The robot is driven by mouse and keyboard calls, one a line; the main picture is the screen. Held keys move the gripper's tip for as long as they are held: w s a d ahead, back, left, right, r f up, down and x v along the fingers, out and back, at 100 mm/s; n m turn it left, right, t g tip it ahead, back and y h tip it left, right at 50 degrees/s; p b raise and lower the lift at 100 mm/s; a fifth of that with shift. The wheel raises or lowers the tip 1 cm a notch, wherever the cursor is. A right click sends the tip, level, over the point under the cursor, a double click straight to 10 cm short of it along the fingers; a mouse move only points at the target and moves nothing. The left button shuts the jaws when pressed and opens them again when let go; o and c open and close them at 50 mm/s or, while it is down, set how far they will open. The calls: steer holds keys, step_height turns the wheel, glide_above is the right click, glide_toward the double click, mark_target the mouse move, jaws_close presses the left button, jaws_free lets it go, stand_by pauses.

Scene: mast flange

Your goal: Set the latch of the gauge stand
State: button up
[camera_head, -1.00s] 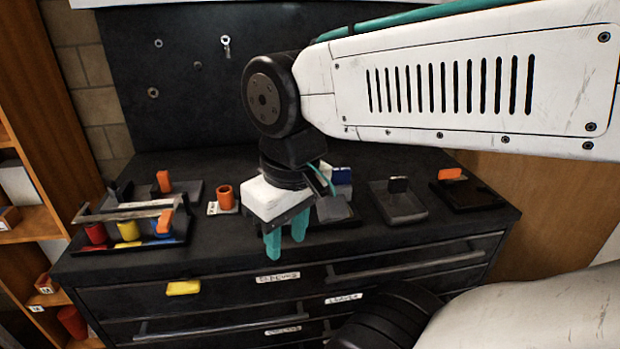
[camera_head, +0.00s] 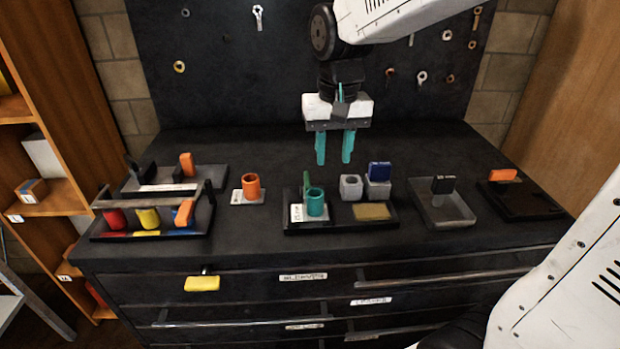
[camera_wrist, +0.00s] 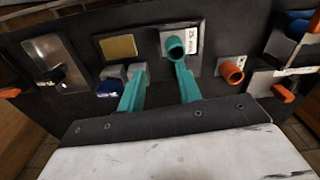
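No part in view is clearly marked as the gauge stand or its latch, so I cannot tell which one it is. The central black tray (camera_head: 340,228) holds a teal cup (camera_head: 316,203) beside a green upright piece (camera_head: 306,184), a white label and a gold pad (camera_head: 372,211). Grey blocks (camera_head: 351,187) and a dark blue piece (camera_head: 380,171) stand at its back right. My gripper (camera_head: 334,162) hangs above and behind this tray, teal fingers apart, nothing between them.
At left, a barred rack (camera_head: 151,205) holds red, yellow and blue pieces, with an orange-handled tray behind. An orange cup (camera_head: 251,186) stands left of centre. A grey tray (camera_head: 443,209) and a black tray with an orange piece (camera_head: 502,176) lie right. A yellow tag (camera_head: 202,284) hangs in front.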

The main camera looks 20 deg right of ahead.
steer(key=m, duration=0.1)
glide_above(308, 180)
steer(key=f, duration=0.4)
steer(key=shift+s+f, duration=0.3)
steer(key=shift+f, duration=0.05)
steer(key=shift+w+a+f, duration=0.1)
steer(key=shift+w+f, duration=0.1)
steer(key=shift+f, duration=0.05)
step_height(308, 180, down, 8)
steer(key=shift+r, duration=0.2)
jaws_close()
